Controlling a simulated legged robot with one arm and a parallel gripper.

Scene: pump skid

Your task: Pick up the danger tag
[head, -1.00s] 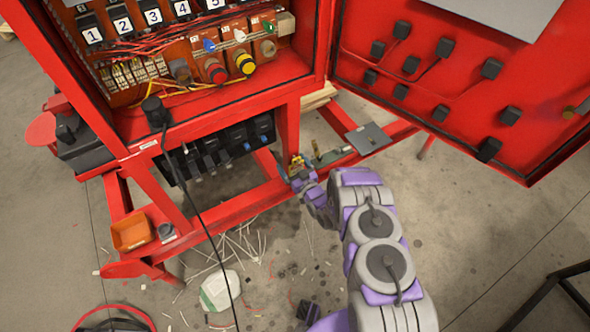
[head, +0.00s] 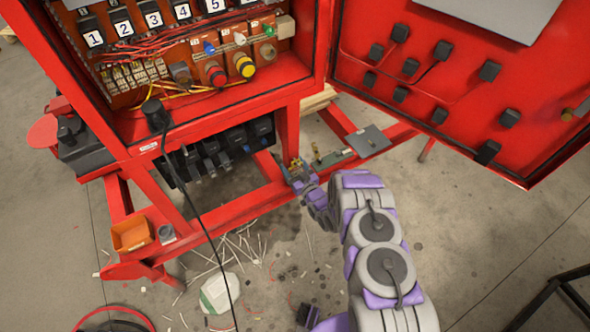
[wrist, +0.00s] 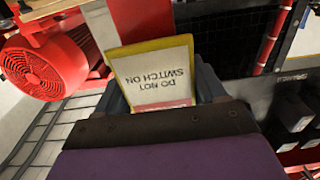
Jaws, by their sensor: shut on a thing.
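The tag's lower part is hidden behind the gripper body. In the head view my gripper (head: 297,172) is at the cabinet's lower red frame rail, where a small yellowish patch shows at its tip. The tag's lettering is too small to read there.
The open red cabinet (head: 200,130) stands above, its door (head: 400,100) swung out right. A grey plate (head: 368,140) lies on the rail to the right of my gripper. An orange bin (head: 132,235) is at left. A black cable hangs in front. Offcuts litter the floor.

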